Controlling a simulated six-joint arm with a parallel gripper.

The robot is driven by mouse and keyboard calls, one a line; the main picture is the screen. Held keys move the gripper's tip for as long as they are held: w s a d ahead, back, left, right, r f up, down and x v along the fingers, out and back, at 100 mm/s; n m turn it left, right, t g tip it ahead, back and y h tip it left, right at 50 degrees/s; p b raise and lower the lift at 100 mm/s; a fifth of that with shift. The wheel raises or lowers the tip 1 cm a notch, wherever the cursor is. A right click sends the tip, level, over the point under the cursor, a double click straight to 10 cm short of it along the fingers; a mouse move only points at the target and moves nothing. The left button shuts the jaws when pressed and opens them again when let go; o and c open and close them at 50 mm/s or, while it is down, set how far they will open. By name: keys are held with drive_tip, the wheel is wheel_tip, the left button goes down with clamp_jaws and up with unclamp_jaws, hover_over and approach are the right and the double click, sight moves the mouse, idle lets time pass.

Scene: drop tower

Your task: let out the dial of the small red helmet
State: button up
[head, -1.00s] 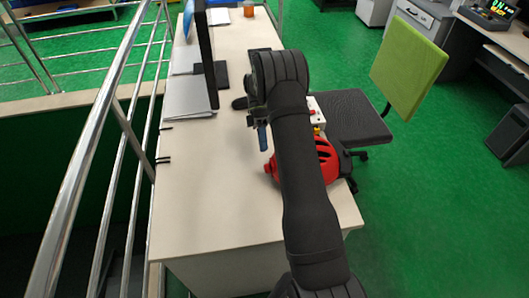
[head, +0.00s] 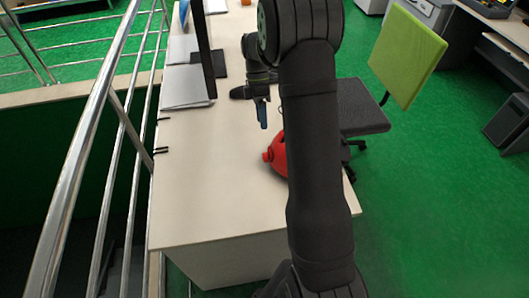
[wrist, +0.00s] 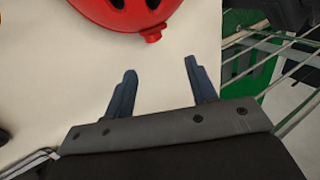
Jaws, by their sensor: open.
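The small red helmet (head: 278,155) lies on the desk, with its right part hidden behind my arm in the head view. A short red knob-like part (head: 267,156), which may be the dial, sticks out of its left side. In the wrist view the helmet (wrist: 130,12) is at the top, cut off by the frame, and the red knob (wrist: 151,36) points down toward my gripper. My gripper (wrist: 160,80) is open and empty, with its two blue fingers apart. The knob lies beyond the fingertips and between their lines, not touching them. In the head view my gripper (head: 262,115) is above the desk, beyond the helmet.
The desk (head: 205,195) is clear in front and left of the helmet. A monitor (head: 205,45) and a laptop or papers (head: 187,90) stand at the back left. A metal railing (head: 90,130) runs along the left. A chair (head: 360,105) with a green back is at the right.

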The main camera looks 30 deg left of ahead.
wheel_tip(320, 180, up, 4)
drive_tip(key=t+y, duration=0.2)
hover_over(264, 154)
drive_tip(key=w+a, duration=0.2)
drive_tip(key=f, duration=0.5)
drive_tip(key=s+d+f, duration=0.1)
drive_tip(key=f, duration=0.4)
drive_tip(key=d+f, duration=0.1)
drive_tip(key=f, duration=0.5)
drive_tip(key=shift+s+f, duration=0.1)
drive_tip(key=shift+s, duration=0.3)
drive_tip(key=c, duration=1)
